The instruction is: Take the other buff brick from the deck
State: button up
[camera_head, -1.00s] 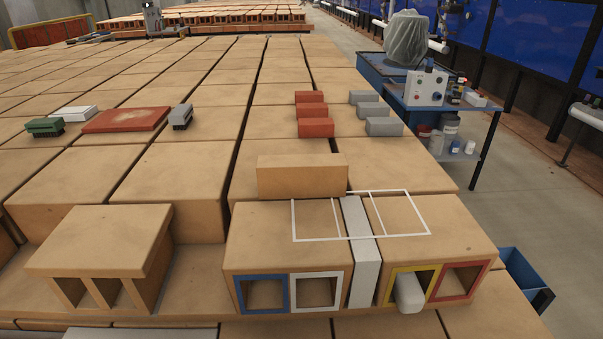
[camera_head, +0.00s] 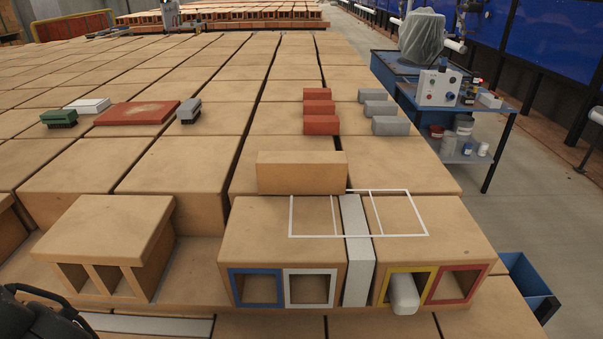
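A long plain buff block (camera_head: 301,172) lies across the deck of large buff blocks (camera_head: 275,213), just behind a white outline (camera_head: 358,236) marked on top. No small buff brick shows among the small bricks; those are red (camera_head: 319,107) and grey (camera_head: 380,108). A dark part of my gripper or arm (camera_head: 40,316) shows at the lower left corner, cut off by the frame. Its fingertips are not clear, and I cannot tell whether it holds anything. It is well apart from the long buff block.
Front openings have blue (camera_head: 258,304), white, yellow and red frames; a white bar (camera_head: 404,293) sticks out of the yellow one. A hollow buff block (camera_head: 108,238) stands left. Green and grey brushes and a red slab (camera_head: 138,113) lie behind. A blue cart (camera_head: 470,110) stands right.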

aim_at(278, 172)
jog(key=k+l+z, duration=0.15)
jog(key=l, duration=0.25)
jog(key=k+l+z, duration=0.15)
jog(key=l, duration=0.2)
jog(key=l+z, duration=0.15)
jog(key=l, duration=0.25)
jog(key=i, duration=0.5)
